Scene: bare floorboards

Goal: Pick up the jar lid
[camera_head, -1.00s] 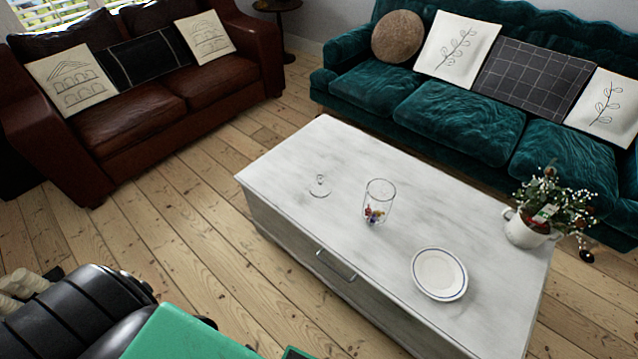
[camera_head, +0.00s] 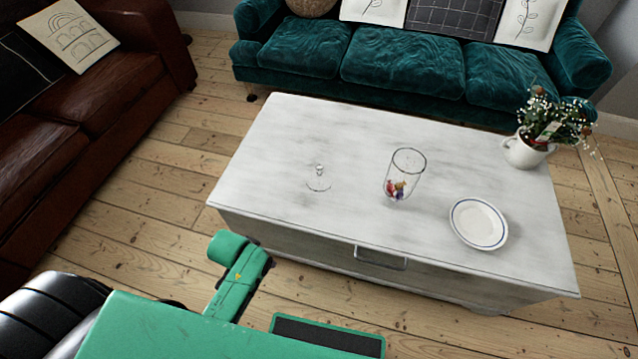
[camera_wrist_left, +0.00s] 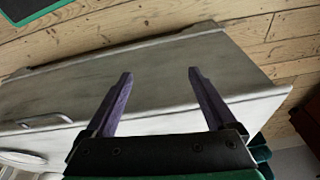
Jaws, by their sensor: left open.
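The clear glass jar lid (camera_head: 319,181) with a small knob lies on the left part of the white coffee table (camera_head: 290,130). The glass jar (camera_head: 404,174) stands to its right, open at the top, with several small colourful pieces at its bottom. In the left wrist view my left gripper (camera_wrist_left: 158,80) is open and empty, its two dark fingers apart, with the table (camera_wrist_left: 160,65) beyond them. The lid cannot be made out in that view. In the head view a green link of mine shows at the lower left, but no gripper fingers. My right gripper is in neither view.
A white plate (camera_head: 479,222) with a dark rim line and a potted plant (camera_head: 527,150) stand on the table's right side. A teal sofa (camera_head: 400,66) is behind the table and a brown leather sofa (camera_head: 100,95) is at left. Bare floorboards (camera_head: 150,215) lie between.

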